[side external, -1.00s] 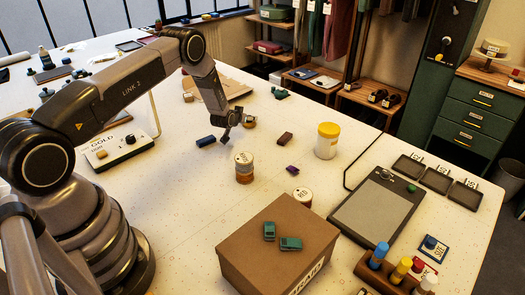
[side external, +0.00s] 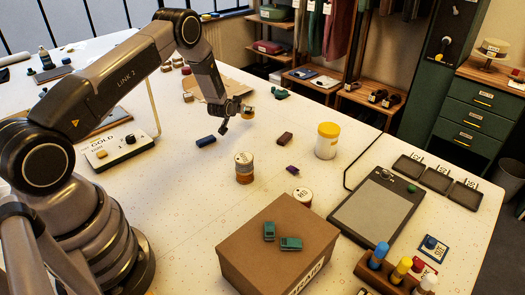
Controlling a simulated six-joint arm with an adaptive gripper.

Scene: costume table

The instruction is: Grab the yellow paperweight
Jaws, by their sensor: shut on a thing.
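My gripper (side external: 236,113) is shut on a small, rounded, yellowish-brown thing (side external: 249,113), which looks like the yellow paperweight. It is at the right side of the fingers, with a dark upper part, and appears a little above the table. The fingers hide part of it, and its details are too small to make out.
A dark blue block (side external: 206,141) lies left of my gripper and a brown block (side external: 285,138) lies right. Stacked tins (side external: 244,168) stand in front. A yellow-lidded jar (side external: 327,141) stands further right. A cardboard box (side external: 260,245) fills the foreground.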

